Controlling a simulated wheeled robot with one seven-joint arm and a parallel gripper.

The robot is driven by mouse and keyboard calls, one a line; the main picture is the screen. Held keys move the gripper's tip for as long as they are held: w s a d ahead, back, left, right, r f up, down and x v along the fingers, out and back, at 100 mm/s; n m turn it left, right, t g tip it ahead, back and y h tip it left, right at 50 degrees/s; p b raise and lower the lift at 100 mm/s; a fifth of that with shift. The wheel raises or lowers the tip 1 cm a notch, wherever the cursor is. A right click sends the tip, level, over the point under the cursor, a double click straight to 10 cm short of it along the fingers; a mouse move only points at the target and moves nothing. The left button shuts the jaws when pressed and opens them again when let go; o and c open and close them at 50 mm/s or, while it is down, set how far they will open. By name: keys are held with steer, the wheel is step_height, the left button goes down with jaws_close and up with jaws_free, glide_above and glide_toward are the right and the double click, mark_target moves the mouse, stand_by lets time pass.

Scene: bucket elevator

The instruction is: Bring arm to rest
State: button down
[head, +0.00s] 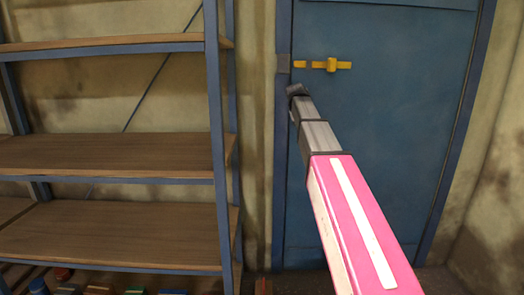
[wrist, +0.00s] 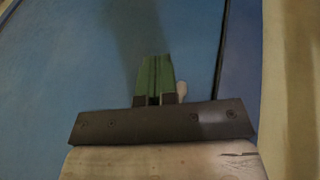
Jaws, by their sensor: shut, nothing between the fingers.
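My arm stretches out toward the blue door (head: 395,130), its pink and white link in front and grey segments beyond. At its far end, my gripper (head: 297,91) shows as a small dark shape near the door's left edge, below the yellow bolt (head: 330,65). In the wrist view, my gripper's green fingers (wrist: 154,76) are together, with nothing between them. The blue door surface (wrist: 60,70) fills much of the view behind them. A small pale shape (wrist: 182,90) shows just right of the fingers; I cannot tell what it is.
A blue metal shelving unit with wooden boards (head: 115,155) stands on the left, its upper boards empty. Several small coloured items (head: 100,290) sit at its bottom. A stained wall (head: 500,190) borders the door on the right.

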steer(key=s+f+g+y, duration=0.1)
steer(key=s+f, duration=0.6)
steer(key=f, duration=0.4)
steer(key=s+f+y, duration=0.1)
steer(key=s+f, duration=0.5)
steer(key=f, duration=0.6)
steer(key=s+f+g+y, duration=0.1)
steer(key=s+f, duration=0.6)
steer(key=f, duration=0.4)
steer(key=s+f+g, duration=0.1)
steer(key=s+f, duration=0.9)
steer(key=s, duration=0.2)
steer(key=shift+a+y, duration=0.2)
steer(key=shift+y, duration=0.2)
steer(key=shift+s, duration=0.1)
